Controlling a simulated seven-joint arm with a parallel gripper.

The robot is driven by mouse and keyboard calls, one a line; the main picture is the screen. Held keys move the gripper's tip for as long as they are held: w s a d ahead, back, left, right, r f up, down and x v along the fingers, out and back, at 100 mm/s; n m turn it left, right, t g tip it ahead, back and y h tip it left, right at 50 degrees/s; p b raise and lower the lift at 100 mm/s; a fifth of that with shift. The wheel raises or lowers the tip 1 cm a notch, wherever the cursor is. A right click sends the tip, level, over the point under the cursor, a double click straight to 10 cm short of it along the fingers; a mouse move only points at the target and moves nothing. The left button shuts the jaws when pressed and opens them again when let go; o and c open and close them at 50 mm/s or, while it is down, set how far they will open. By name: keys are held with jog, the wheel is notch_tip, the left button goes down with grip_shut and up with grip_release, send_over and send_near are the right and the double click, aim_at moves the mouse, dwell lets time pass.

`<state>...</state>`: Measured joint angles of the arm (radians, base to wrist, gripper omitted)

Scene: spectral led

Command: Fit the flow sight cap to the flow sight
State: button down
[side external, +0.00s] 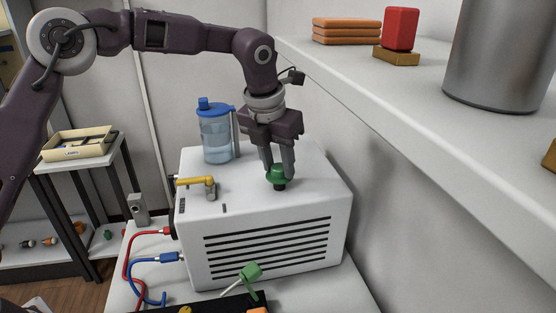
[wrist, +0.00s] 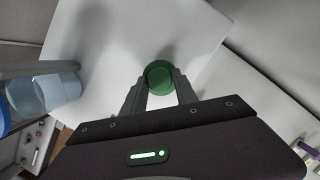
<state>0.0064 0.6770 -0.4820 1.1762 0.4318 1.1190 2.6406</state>
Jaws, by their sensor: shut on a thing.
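A green round cap (side external: 276,174), which I take for the flow sight cap, is between the fingers of my gripper (side external: 278,168). My gripper is shut on it, pointing down over the top of the white box-shaped unit (side external: 328,190). A short dark piece (side external: 279,186) shows directly under the cap, at the unit's top; I take it for the flow sight but cannot tell if it belongs to the cap. Whether the cap is seated or just above is unclear. In the wrist view the cap (wrist: 160,77) sits between the fingertips and hides what is below.
A clear bottle with a blue lid (side external: 215,135) stands at the back left of the unit's top. A yellow-handled valve (side external: 197,183) is at the left. A green-headed item (side external: 250,271) lies in front. A shelf (side external: 420,140) runs along the right.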

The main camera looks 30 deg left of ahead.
jog(key=shift+f, duration=0.15)
dwell(0.4)
jog(key=shift+f, duration=1.25)
jog(key=c, duration=0.9)
grip_release()
